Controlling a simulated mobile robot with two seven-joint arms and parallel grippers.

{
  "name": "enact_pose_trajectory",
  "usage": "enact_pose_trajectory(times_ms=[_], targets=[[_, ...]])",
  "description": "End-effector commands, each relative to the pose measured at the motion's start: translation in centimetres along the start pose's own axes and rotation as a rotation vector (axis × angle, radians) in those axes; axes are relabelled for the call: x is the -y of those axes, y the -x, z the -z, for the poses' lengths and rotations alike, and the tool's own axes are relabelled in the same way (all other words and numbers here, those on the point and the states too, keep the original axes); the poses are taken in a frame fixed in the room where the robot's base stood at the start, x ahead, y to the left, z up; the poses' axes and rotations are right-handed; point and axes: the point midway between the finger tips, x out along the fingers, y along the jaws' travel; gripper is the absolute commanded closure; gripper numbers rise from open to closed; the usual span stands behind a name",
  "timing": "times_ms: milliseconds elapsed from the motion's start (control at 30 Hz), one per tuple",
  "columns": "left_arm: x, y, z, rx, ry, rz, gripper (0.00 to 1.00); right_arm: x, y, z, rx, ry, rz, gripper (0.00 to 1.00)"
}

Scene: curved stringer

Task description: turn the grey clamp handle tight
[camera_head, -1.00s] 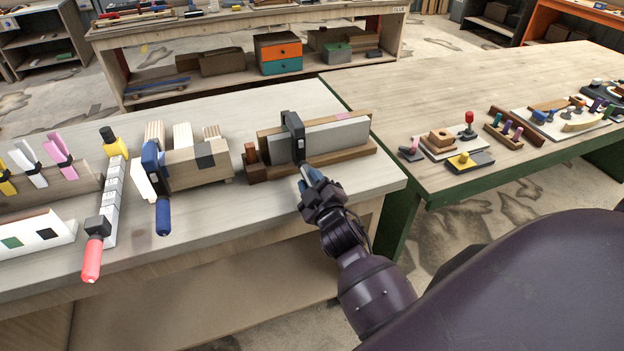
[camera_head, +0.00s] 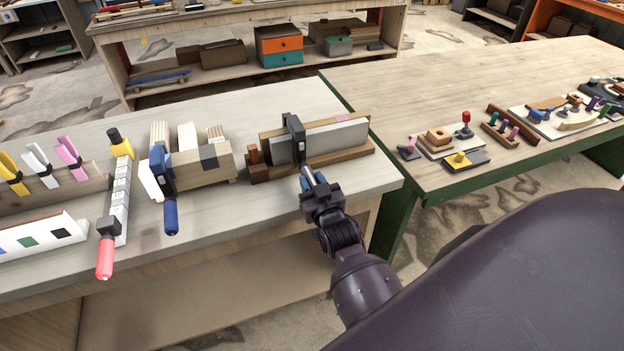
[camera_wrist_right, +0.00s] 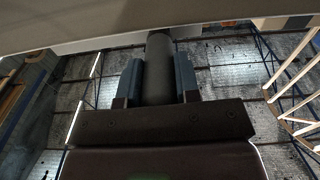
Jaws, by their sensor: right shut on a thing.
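The dark clamp (camera_head: 294,138) sits over the grey board (camera_head: 325,137) in the wooden fixture at the right end of the near bench. Its grey handle (camera_head: 307,171) points down toward the front edge. My right gripper (camera_head: 317,181) is closed around the handle's lower part. In the right wrist view the handle, a round grey cylinder (camera_wrist_right: 158,65), stands between the two blue-grey fingers of my right gripper (camera_wrist_right: 158,85). The handle's far end is hidden by the gripper. My left gripper is in neither view.
A blue-handled clamp (camera_head: 170,215) on a wooden block stands left of the fixture. A red-handled clamp (camera_head: 105,258) on a white segmented strip lies further left. A second table (camera_head: 400,100) with small fixtures stands at the right. The bench front between the clamps is clear.

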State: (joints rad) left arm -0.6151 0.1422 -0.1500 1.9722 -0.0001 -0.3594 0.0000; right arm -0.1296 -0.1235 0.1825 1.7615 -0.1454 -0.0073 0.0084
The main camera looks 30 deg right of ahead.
Motion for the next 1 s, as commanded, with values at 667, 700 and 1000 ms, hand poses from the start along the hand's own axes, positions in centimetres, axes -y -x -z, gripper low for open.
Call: enact_pose_trajectory(times_ms=[667,700,1000], targets=[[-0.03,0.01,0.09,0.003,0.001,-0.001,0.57,-0.05,0.0,0.02,-0.001,-0.057,-0.002,0.93],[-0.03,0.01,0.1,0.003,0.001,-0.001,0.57,-0.05,0.0,0.02,-0.001,-0.057,-0.002,0.64],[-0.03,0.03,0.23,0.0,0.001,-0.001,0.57,-0.03,0.0,0.01,-0.001,-0.056,-0.001,0.44]])
